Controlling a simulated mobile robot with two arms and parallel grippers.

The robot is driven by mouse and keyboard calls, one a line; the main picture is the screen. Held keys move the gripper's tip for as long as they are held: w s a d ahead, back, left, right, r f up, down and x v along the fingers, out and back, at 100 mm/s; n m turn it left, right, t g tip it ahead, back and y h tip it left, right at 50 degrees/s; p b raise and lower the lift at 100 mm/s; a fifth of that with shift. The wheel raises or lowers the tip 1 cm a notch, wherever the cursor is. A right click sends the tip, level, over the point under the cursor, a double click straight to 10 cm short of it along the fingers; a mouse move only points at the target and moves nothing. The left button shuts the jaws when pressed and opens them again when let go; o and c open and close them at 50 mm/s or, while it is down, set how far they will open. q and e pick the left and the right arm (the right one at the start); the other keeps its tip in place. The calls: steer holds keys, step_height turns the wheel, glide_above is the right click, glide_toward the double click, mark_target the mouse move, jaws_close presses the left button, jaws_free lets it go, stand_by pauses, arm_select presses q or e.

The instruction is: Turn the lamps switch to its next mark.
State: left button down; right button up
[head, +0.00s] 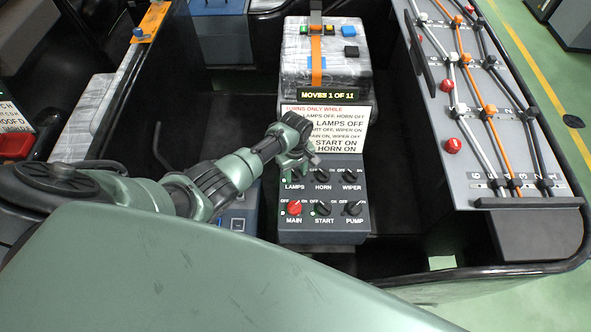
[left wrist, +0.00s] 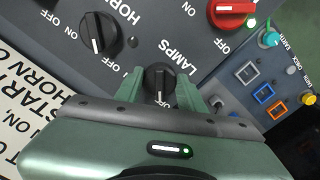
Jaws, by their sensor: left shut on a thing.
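The lamps switch (left wrist: 158,76) is a black knob with a white line, on a grey panel (head: 337,214). In the left wrist view it sits between the two green fingers of my left gripper (left wrist: 162,92), which is shut on it. In the head view my left gripper (head: 296,166) covers most of this knob, above the LAMPS label. Which mark the knob points to is hard to tell. My right gripper is not in view.
Close by are the horn (head: 323,175), wiper (head: 350,176), red main (head: 294,207), start (head: 323,208) and pump (head: 353,208) knobs. Behind them stands a rule card (head: 337,122) under a display (head: 328,95) reading MOVES 1 OF 11. A lever board (head: 470,100) is at right.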

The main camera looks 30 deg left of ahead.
mark_target(295, 173)
arm_select(q)
steer(key=shift+w+a+r+n, duration=0.1)
steer(key=shift+n, duration=0.2)
steer(key=c, duration=0.9)
jaws_free()
steer(key=shift+o, duration=0.2)
steer(key=shift+r+p, duration=0.35)
steer(key=shift+r, duration=3.5)
